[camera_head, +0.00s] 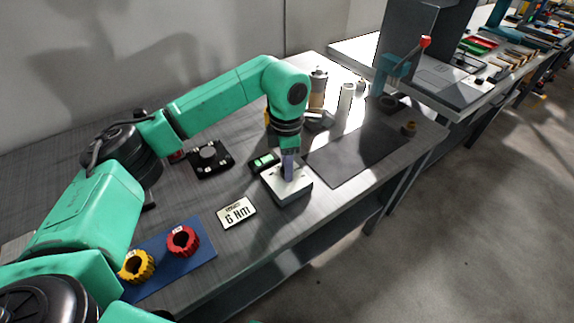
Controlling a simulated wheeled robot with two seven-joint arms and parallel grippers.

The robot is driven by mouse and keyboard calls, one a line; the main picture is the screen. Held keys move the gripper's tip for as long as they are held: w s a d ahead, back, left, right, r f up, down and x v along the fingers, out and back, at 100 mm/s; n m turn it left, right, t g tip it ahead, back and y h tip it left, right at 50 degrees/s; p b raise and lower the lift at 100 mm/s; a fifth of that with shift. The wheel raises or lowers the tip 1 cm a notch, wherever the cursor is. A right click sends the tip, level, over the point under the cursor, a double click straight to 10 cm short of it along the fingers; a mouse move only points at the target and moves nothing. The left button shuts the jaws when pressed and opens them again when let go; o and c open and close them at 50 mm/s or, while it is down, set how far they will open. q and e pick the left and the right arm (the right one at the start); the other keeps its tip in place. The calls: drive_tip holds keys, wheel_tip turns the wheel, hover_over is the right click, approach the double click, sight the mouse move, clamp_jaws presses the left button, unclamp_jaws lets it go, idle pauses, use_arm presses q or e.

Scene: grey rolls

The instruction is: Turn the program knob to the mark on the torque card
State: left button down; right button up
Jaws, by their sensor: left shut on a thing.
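The torque card (238,212) lies flat on the table and reads "6 Nm" in dark print on a pale face. To its right stands a small grey box (291,194) with a light top. My left gripper (288,175) points down onto the top of this box and is shut on the program knob there. The fingers hide the knob, so its pointer and the marks around it cannot be read. My right gripper is not in view.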

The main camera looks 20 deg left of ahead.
use_arm(q)
drive_tip(key=shift+w+r, duration=0.1)
drive_tip(key=shift+r, duration=0.05)
drive_tip(key=c, duration=0.5)
unclamp_jaws()
wheel_tip(320, 180, up, 14)
drive_tip(key=shift+r, duration=0.25)
